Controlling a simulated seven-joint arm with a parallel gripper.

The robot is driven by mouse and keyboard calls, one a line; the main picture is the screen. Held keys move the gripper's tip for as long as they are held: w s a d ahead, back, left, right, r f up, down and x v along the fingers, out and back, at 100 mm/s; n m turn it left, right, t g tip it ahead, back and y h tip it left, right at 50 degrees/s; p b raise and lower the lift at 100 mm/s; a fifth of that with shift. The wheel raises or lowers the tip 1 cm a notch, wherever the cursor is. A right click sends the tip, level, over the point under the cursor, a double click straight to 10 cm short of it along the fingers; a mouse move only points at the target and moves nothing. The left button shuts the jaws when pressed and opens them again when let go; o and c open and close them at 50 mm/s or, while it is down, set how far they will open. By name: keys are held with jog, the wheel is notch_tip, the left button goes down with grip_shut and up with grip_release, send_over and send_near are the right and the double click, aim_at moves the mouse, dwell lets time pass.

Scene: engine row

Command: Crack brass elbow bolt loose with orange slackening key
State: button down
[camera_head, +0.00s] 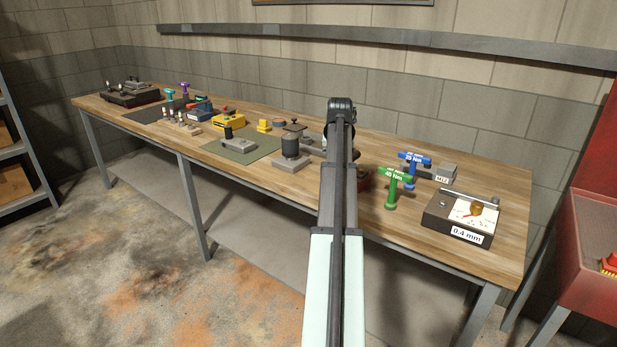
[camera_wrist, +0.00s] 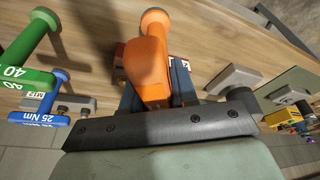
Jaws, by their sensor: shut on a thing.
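The orange slackening key (camera_wrist: 150,62) is in my gripper (camera_wrist: 158,88) in the wrist view. Its rounded orange head points towards the top of the picture and the jaws are shut around its lower part. In the head view my arm covers the gripper and the key. A small brass-coloured piece (camera_head: 477,208) sits on the dark block labelled 0.4 mm (camera_head: 459,226) at the right end of the bench. I cannot tell for sure that it is the brass elbow bolt. My gripper's distance from it cannot be told.
A green 40 Nm key (camera_head: 394,187) and a blue 25 Nm key (camera_head: 412,166) stand right of my arm, by a grey M12 block (camera_head: 444,178). A dark cylinder fixture (camera_head: 291,147) and a green mat (camera_head: 240,153) lie left. The bench's (camera_head: 330,205) front right is partly clear.

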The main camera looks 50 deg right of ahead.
jog(key=s+d+r+m, duration=0.1)
jog(key=s+d+r, duration=0.1)
jog(key=d+r, duration=0.6)
jog(key=d, duration=0.5)
jog(key=shift+s+d+r+m+g, duration=0.2)
jog(key=shift+d+m+g, duration=0.1)
jog(key=shift+d+m, duration=0.1)
jog(key=shift+f, duration=0.25)
notch_tip(320, 180, down, 6)
dwell(0.7)
jog(key=shift+f, duration=0.35)
dwell(0.6)
jog(key=n, duration=0.2)
jog(key=shift+a+n+t, duration=0.1)
jog(key=shift+n+t, duration=0.2)
jog(key=shift+t, duration=0.1)
